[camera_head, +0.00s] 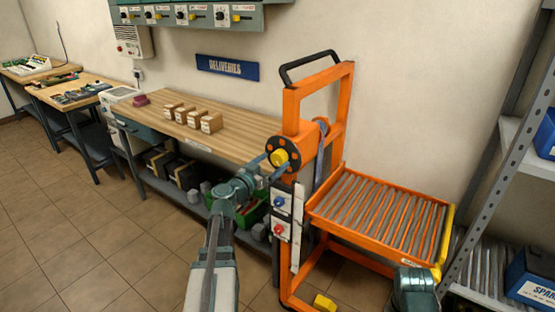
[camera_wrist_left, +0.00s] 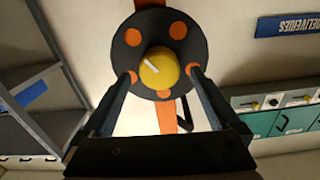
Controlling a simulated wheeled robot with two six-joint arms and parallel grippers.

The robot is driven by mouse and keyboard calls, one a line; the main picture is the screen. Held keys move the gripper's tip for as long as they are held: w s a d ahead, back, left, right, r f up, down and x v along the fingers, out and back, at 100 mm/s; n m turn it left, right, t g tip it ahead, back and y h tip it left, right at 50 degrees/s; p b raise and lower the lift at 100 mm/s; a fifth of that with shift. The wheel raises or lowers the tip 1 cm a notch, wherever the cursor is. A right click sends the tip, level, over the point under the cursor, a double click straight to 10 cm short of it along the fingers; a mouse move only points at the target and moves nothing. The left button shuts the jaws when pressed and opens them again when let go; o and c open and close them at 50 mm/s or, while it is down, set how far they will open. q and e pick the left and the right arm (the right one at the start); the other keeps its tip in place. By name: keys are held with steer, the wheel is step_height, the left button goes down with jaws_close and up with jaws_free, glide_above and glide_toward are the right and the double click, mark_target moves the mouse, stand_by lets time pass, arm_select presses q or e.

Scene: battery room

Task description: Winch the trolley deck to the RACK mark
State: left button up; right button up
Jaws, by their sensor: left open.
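The orange trolley (camera_head: 291,108) stands at the bench's right end, with a black handle on top. Its roller deck (camera_head: 372,212) is low on its right side, beside the metal rack. The winch is a black disc with orange spots (camera_head: 292,144) and a yellow centre knob (camera_head: 279,157). My left gripper (camera_head: 268,166) is open at the knob. In the left wrist view its fingers (camera_wrist_left: 160,82) stand either side of the yellow knob (camera_wrist_left: 158,72), with gaps visible. A white line marks the knob. I cannot make out the RACK mark. My right gripper's fingers are not visible.
Below the winch are a blue knob (camera_head: 281,201) and a red knob (camera_head: 278,230) on white plates. The wooden bench (camera_head: 240,142) is left, with several small blocks. A metal rack (camera_head: 500,150) with blue bins closes off the right. Tiled floor is clear at lower left.

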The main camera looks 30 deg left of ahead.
mark_target(276, 159)
arm_select(q)
steer(key=shift+w+d, duration=0.1)
steer(key=shift+w, duration=1.5)
steer(key=c, duration=1.4)
steer(key=shift+n, duration=0.3)
